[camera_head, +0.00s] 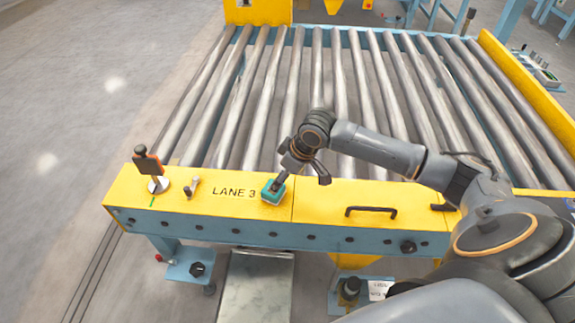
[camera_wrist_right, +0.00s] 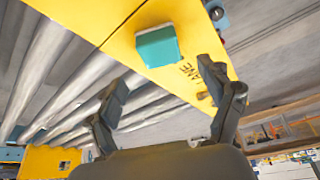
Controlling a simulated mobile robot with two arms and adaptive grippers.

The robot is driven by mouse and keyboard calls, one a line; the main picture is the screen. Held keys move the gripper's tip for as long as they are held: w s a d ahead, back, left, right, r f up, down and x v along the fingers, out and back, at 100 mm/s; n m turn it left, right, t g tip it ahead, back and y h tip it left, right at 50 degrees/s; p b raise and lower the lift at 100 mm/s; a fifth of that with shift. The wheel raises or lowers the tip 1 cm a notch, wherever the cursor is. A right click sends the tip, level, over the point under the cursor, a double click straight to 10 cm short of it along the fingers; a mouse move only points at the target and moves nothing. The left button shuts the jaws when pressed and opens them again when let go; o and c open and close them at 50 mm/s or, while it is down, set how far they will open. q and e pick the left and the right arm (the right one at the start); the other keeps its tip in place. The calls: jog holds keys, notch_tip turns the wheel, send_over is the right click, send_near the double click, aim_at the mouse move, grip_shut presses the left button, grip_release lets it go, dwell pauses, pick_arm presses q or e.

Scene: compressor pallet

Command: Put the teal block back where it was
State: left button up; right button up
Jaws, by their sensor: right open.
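The teal block (camera_head: 273,192) rests on the yellow top of the front rail (camera_head: 235,205), just right of the "LANE 3" lettering. In the right wrist view the teal block (camera_wrist_right: 157,47) lies on the yellow surface, beyond the fingertips and not between them. My right gripper (camera_head: 300,183) is just above and to the right of the block, with one finger partly overlapping it in the head view. In the right wrist view my right gripper (camera_wrist_right: 170,100) has its two fingers spread wide and nothing between them. My left gripper is not in view.
Long grey rollers (camera_head: 300,95) run behind the yellow rail. A black-and-orange lever (camera_head: 148,165) on a round base and a small metal toggle (camera_head: 192,187) stand left of the lettering. A black handle (camera_head: 370,211) is to the right. Yellow surface around the block is clear.

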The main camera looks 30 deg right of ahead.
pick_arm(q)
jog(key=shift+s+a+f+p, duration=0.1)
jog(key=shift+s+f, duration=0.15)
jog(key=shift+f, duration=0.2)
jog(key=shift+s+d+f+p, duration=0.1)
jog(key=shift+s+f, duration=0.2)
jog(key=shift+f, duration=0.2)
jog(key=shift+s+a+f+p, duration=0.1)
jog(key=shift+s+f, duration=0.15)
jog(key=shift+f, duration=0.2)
pick_arm(e)
jog(key=shift+v, duration=2.15)
jog(key=shift+f, duration=0.1)
